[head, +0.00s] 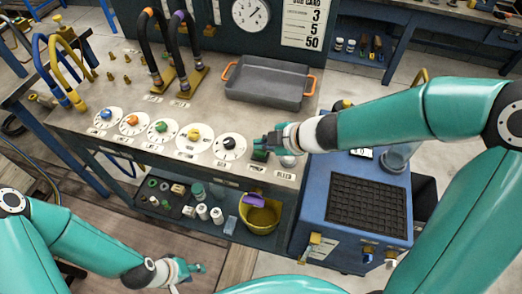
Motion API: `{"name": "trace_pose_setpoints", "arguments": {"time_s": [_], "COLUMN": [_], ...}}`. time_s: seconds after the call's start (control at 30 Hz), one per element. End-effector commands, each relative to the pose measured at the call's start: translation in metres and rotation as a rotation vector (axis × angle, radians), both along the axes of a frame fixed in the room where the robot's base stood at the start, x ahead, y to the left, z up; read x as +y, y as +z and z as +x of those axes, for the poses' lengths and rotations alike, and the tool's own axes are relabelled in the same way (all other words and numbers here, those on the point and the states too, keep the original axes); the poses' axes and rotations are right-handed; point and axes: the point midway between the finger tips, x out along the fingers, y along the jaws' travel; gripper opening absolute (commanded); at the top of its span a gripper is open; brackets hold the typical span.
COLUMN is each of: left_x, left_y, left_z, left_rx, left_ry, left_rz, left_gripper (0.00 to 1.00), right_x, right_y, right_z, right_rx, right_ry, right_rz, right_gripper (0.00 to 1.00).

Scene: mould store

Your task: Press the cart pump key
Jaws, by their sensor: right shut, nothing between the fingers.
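A green key (260,155) sits at the front right of the bench, with a pale round key (288,161) beside it on the right. Their small labels are too blurred to read surely, so I cannot tell which one is the pump key. My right gripper (262,143) is shut and empty, just above and behind the green key. I cannot tell whether its fingertips touch the key. My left gripper (198,268) is low in front of the bench, over the floor, away from the keys. Its fingers are too small to judge.
Several coloured knobs on white dials (194,134) line the bench front. A grey tray (268,84) with orange handles stands behind my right gripper. A blue cart (325,205) with a black grille stands right of the bench. A yellow bucket (262,217) sits on the lower shelf.

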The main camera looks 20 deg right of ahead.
Motion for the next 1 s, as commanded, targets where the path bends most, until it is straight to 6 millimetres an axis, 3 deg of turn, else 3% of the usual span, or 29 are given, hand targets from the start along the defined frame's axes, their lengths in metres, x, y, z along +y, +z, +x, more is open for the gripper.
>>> {"name": "trace_pose_setpoints", "arguments": {"time_s": [0.67, 1.0], "left_x": [0.0001, -0.0001], "left_y": [-0.0078, 0.0016], "left_z": [-0.0001, 0.0], "left_rx": [0.0, 0.0], "left_ry": [0.0, 0.0], "left_rz": [0.0, 0.0], "left_gripper": [0.4, 0.4], "right_x": [-0.0001, -0.0001], "right_y": [-0.0092, -0.0002], "right_z": [-0.0001, -0.0002], "right_rx": [0.001, 0.002], "right_ry": [0.0, -0.001], "right_rz": [0.001, 0.0], "right_gripper": [0.0, 0.0]}}
